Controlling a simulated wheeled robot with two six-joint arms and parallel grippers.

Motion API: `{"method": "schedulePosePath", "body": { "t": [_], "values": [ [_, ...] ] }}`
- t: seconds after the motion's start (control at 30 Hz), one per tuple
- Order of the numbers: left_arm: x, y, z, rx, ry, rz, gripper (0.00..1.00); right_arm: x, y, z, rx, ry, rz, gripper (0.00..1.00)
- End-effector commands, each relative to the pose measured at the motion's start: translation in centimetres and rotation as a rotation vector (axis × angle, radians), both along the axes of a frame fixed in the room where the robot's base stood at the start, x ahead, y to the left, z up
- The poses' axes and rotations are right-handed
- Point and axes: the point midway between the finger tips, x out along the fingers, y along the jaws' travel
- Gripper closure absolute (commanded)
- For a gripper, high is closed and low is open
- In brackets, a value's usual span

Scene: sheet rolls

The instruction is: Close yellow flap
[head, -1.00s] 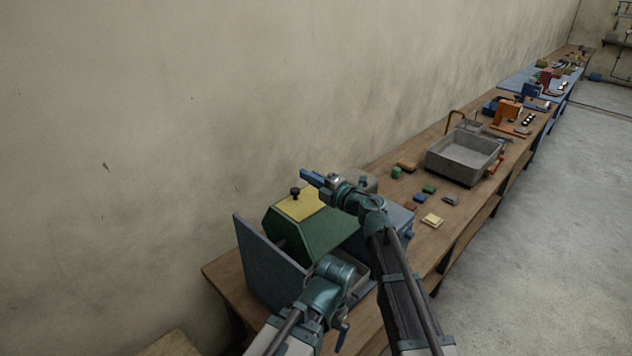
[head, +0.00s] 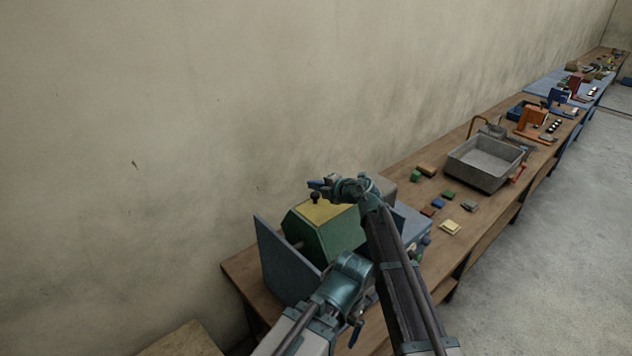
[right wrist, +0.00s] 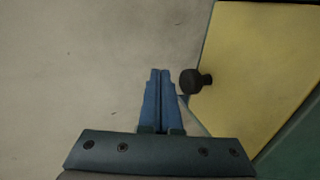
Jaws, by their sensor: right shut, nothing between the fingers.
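The yellow flap (head: 322,212) lies on top of the green housing (head: 332,236), with a black knob (head: 314,198) near its edge. I cannot tell whether it is fully seated. My right gripper (head: 316,185) is shut and empty, just beyond the knob in the head view; its arm covers part of the housing. In the right wrist view the blue fingers (right wrist: 160,71) are together, left of the knob (right wrist: 190,81) and the flap (right wrist: 262,65), apparently apart from both. My left arm shows at the bottom of the head view, but its fingers do not show.
A blue-grey side plate (head: 277,262) stands left of the housing. On the wooden bench (head: 480,208) to the right are small colored blocks and a grey basin (head: 487,170). The wall (head: 150,120) is behind; floor is open at right.

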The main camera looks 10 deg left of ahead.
Motion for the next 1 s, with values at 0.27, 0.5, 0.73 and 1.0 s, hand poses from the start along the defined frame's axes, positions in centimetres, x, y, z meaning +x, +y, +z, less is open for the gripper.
{"method": "schedulePosePath", "body": {
  "t": [0.27, 0.5, 0.73, 1.0],
  "values": [
    [0.0, 0.0, 0.2, 0.000, 0.000, 0.000, 0.00, 0.1, 0.1, -0.2, -0.016, 0.011, -0.001, 1.00],
    [0.0, 0.0, 0.2, 0.000, 0.000, 0.000, 0.00, 0.1, 0.1, -0.2, -0.016, 0.011, -0.001, 1.00],
    [0.0, 0.0, 0.8, 0.000, 0.000, 0.000, 0.00, -0.6, -0.7, 0.4, -0.016, 0.011, -0.002, 1.00],
    [0.0, 0.0, 3.2, 0.000, 0.000, 0.009, 0.00, -3.7, -4.8, 2.8, -0.016, 0.011, -0.003, 1.00]
  ]
}}
